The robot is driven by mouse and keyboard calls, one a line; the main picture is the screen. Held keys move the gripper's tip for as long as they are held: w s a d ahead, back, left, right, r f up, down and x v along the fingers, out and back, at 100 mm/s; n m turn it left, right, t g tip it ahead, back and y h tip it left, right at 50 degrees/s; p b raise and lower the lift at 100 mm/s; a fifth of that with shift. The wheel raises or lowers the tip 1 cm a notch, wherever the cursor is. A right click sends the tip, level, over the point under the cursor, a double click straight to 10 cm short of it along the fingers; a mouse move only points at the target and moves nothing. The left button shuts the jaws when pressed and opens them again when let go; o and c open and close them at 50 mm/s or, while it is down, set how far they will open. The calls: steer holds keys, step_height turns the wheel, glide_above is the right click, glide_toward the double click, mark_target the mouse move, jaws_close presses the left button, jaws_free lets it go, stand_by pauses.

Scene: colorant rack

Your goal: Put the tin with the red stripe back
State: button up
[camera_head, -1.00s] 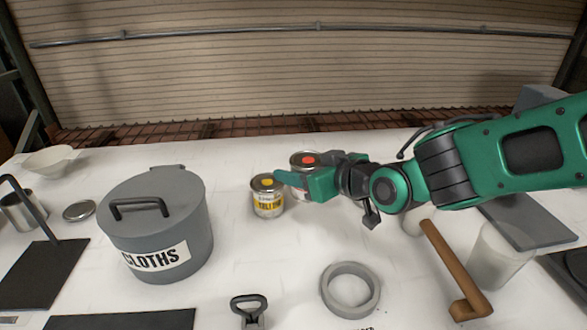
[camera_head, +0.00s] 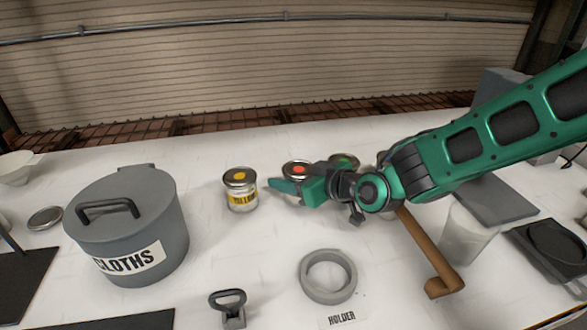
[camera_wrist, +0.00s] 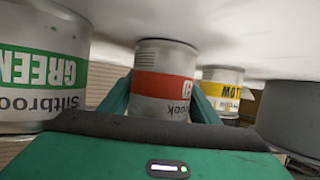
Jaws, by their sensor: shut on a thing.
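The tin with the red stripe shows its red-dotted lid (camera_head: 298,168) in the head view. In the wrist view, which is upside down, its red band (camera_wrist: 165,87) sits between the fingers. My gripper (camera_head: 287,192) is shut on this tin, its fingers at the sides. I cannot tell whether the tin's base touches the table. The yellow tin (camera_head: 240,190) stands apart to the left. The green tin (camera_head: 345,160) is just right of the red one, partly hidden by my wrist; its green label (camera_wrist: 40,68) is close in the wrist view.
The grey CLOTHS pot (camera_head: 125,230) stands at left. A grey ring (camera_head: 328,277) lies in front with a HOLDER label (camera_head: 342,320). A brown-handled tool (camera_head: 425,250) and a translucent cup (camera_head: 466,235) are at right.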

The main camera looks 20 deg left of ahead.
stand_by(0.3)
steer(key=o, duration=1.4)
steer(key=shift+f, duration=0.1)
steer(key=shift+c, duration=0.2)
steer(key=shift+d+r, duration=0.1)
steer(key=shift+r, duration=0.1)
steer(key=v, duration=1.1)
steer(key=shift+s+f, duration=0.1)
steer(key=shift+f, duration=0.05)
steer(key=shift+s+d, duration=0.2)
steer(key=shift+d, duration=0.1)
